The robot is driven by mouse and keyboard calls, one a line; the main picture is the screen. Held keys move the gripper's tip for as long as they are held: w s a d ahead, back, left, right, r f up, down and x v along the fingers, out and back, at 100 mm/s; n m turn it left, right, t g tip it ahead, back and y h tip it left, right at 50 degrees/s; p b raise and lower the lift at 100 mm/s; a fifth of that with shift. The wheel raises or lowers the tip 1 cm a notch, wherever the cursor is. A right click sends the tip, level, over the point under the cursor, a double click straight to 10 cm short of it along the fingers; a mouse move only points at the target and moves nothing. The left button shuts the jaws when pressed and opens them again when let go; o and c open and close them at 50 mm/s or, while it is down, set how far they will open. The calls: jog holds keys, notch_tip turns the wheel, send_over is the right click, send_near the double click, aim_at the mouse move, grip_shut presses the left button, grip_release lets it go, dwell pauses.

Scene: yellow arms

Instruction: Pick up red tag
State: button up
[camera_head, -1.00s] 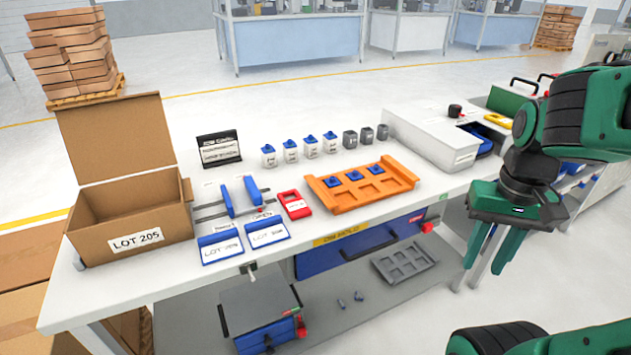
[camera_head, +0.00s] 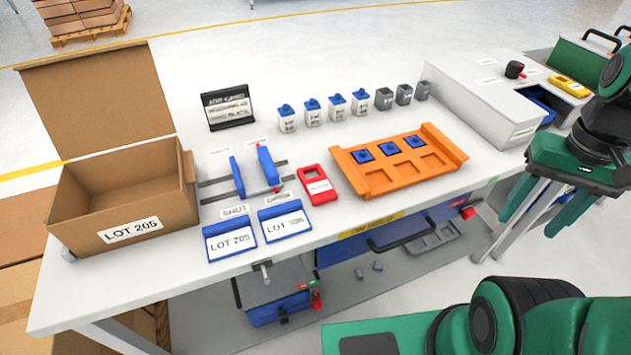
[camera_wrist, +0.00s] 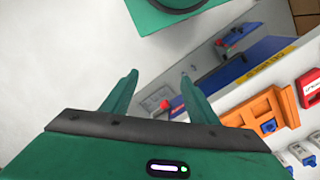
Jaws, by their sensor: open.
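The red tag (camera_head: 314,185) lies flat on the white table, between the blue-handled fixture and the orange tray. It has a hole at its far end and a white label. In the wrist view the red tag (camera_wrist: 308,88) shows at the right edge, partly cut off. My gripper (camera_head: 553,215) is off the table's right front side, well to the right of the tag. It is open and empty, its green fingers pointing down. In the wrist view its two fingertips (camera_wrist: 158,76) stand apart with nothing between them.
The orange tray (camera_head: 372,190) with several blue pieces lies right of the tag. Two blue-framed lot cards (camera_head: 285,222) lie to its left front, and an open cardboard box (camera_head: 90,235) stands farther left. Bottles and grey containers stand behind. A white cabinet (camera_head: 480,110) is at right.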

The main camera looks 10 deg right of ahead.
jog(key=o, duration=0.5)
jog(key=w+a+n, duration=0.1)
jog(key=w+n, duration=0.1)
jog(key=w+a+r+n, duration=0.1)
jog(key=w+n, duration=0.1)
jog(key=w+a+n, duration=0.1)
jog(key=w, duration=0.1)
jog(key=shift+w+a+r+n, duration=0.2)
jog(key=shift+w+r+n, duration=0.05)
jog(key=shift+r+n, duration=0.15)
jog(key=shift+c, duration=0.2)
jog(key=n+y, duration=0.1)
jog(key=n, duration=2)
send_near(320, 187)
jog(key=shift+s+d+f+n, duration=0.1)
jog(key=shift+f+n, duration=0.2)
jog(key=shift+f, duration=0.55)
jog(key=shift+a+f, duration=0.25)
jog(key=shift+f, duration=1.3)
jog(key=shift+a+f, duration=0.2)
jog(key=shift+f, duration=1.3)
